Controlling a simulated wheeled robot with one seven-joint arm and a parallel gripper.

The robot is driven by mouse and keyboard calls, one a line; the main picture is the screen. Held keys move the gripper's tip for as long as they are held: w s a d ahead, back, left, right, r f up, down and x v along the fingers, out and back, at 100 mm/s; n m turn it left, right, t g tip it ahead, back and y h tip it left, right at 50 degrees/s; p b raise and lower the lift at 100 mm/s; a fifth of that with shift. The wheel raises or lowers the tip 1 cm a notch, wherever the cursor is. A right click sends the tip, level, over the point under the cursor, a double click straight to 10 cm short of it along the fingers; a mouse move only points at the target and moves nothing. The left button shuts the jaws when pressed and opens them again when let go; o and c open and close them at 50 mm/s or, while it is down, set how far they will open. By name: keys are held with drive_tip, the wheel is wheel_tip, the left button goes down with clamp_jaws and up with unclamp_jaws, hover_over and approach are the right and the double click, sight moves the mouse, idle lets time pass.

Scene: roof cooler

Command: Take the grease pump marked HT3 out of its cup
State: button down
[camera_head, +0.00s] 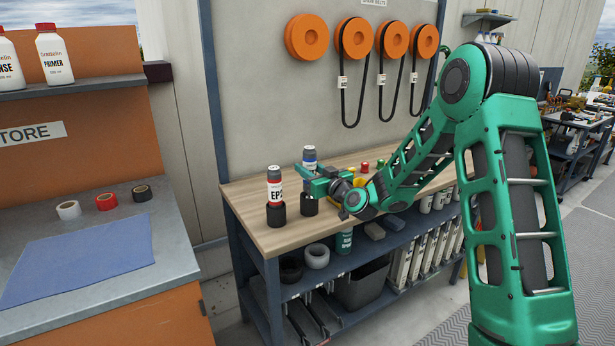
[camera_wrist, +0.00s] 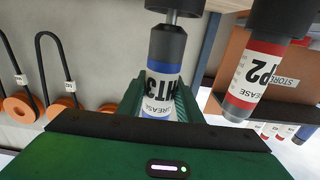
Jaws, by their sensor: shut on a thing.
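The grease pump marked HT3 (camera_wrist: 160,82) has a white label, a blue band and dark ends. In the wrist view it is between the fingers of my gripper (camera_wrist: 158,108), which is shut on its body. In the head view the pump (camera_head: 309,154) stands upright and raised in my gripper (camera_head: 312,180). Its black cup (camera_head: 309,206) is on the bench right below. The wrist view shows the pump's dark tapered end and thin tip near the cup (camera_wrist: 178,7). I cannot tell whether the tip is fully clear of the cup.
A red-banded pump marked EP2 (camera_head: 274,184) stands in its own black cup (camera_head: 276,214) close on the left. The wooden bench top (camera_head: 255,236) is bare in front. Several small coloured items stand farther right behind my arm. Belts (camera_head: 343,105) hang on the wall behind.

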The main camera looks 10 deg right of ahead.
sight(313, 158)
drive_tip(key=shift+w+r, duration=0.1)
drive_tip(key=shift+r, duration=2.15)
drive_tip(key=shift+v, duration=2.5)
